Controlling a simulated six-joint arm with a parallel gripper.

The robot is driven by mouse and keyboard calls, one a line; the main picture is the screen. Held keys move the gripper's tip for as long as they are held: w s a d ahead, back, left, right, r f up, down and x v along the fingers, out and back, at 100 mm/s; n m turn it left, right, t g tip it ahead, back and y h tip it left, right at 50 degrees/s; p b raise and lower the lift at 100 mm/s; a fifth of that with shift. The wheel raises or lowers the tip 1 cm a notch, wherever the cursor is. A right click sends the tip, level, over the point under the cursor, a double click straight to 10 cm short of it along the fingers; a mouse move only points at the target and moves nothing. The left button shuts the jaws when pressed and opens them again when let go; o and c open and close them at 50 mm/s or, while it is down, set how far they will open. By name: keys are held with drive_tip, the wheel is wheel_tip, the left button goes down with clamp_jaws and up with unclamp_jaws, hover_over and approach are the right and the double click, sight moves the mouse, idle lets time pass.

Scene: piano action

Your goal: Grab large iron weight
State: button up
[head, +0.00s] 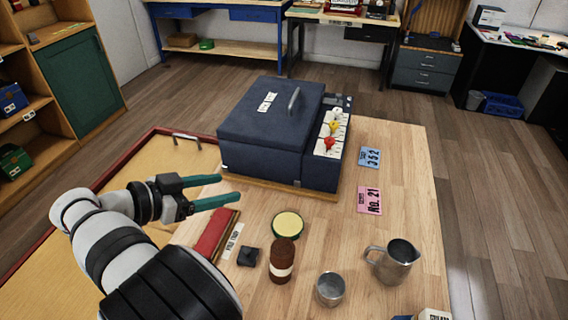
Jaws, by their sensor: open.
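A small dark block (247,256) with a raised top sits on the wooden table (405,190), beside a white label strip. It may be an iron weight; I cannot tell for sure, and no other thing in view is clearly one. My gripper (230,188) has two green fingers, spread apart with nothing between them. It is above the table's left side, in front of the blue box, up and to the left of the dark block.
A large blue box (262,128) with a handle stands at the table's back. A red strip (213,236) lies left.

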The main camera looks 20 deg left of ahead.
sight(244, 252)
drive_tip(key=f, duration=1.5)
drive_tip(key=d+f, duration=0.1)
drive_tip(key=f, duration=0.7)
drive_tip(key=shift+w+d+f, duration=0.1)
drive_tip(key=shift+w+f, duration=0.05)
drive_tip(key=shift+f, duration=0.2)
drive_tip(key=shift+x, duration=1.6)
drive_tip(key=shift+f, duration=0.1)
drive_tip(key=c, duration=0.9)
clamp_jaws()
drive_tip(key=shift+f, duration=0.1)
